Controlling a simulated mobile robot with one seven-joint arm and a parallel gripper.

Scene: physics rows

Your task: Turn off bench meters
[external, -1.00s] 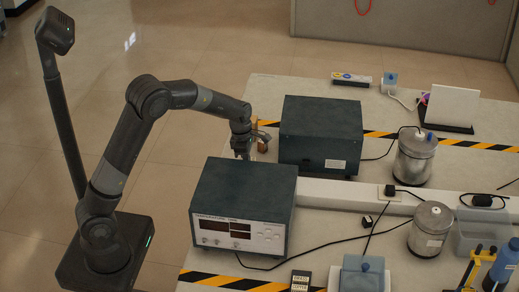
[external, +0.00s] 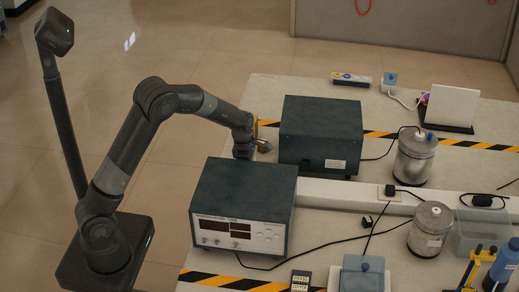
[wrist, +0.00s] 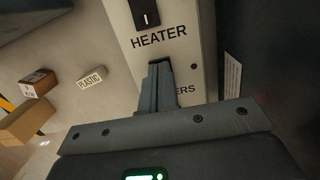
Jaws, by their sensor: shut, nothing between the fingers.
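The near bench meter (external: 243,208) is a dark box with a pale front panel, knobs and dark display windows. A second dark box (external: 320,135) stands behind it. My gripper (wrist: 160,72) is shut and empty in the wrist view, its fingertips in front of a white switch panel (wrist: 205,55). The panel carries a black switch (wrist: 145,12) above the word HEATER. A lower label ends in "ERS"; its start, and any switch by it, are hidden behind my fingers. Whether they touch the panel is unclear. In the external view my gripper (external: 243,152) is partly hidden behind the near meter.
In the wrist view, a block marked PLASTIC (wrist: 91,78) and brown boxes (wrist: 27,120) lie left of the panel. A dark surface (wrist: 275,55) stands close on the right. Metal canisters (external: 415,157), cables and a pale raised strip (external: 345,193) occupy the bench's right side.

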